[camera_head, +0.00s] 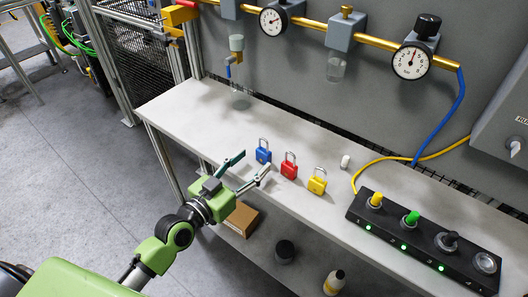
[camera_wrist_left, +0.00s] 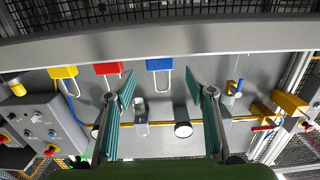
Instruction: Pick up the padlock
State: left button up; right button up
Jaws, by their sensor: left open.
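Three padlocks stand in a row with shackles up on the light workbench (camera_head: 215,115): blue (camera_head: 263,155), red (camera_head: 289,167) and yellow (camera_head: 317,183). My left gripper (camera_head: 252,164) is open and empty at the bench's front edge, its fingertips just short of the blue padlock. In the left wrist view the scene is upside down. The blue padlock (camera_wrist_left: 159,64) shows in the gap between the two fingers (camera_wrist_left: 162,84). The red padlock (camera_wrist_left: 107,68) is close beside one finger, and the yellow padlock (camera_wrist_left: 63,72) is farther out. My right gripper is not in view.
A black control box (camera_head: 420,240) with buttons and green lights stands at the bench's right. A small white cylinder (camera_head: 345,161) is behind the yellow padlock. A pipe with gauges (camera_head: 411,62) runs along the back panel. A cardboard box (camera_head: 241,218) lies on the lower shelf.

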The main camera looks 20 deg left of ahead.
aim_at(261, 154)
pick_arm(q)
jog(key=shift+p+x, duration=0.55)
jog(key=shift+x, duration=2.55)
jog(key=shift+s+a+f, duration=0.1)
jog(key=c, duration=1.3)
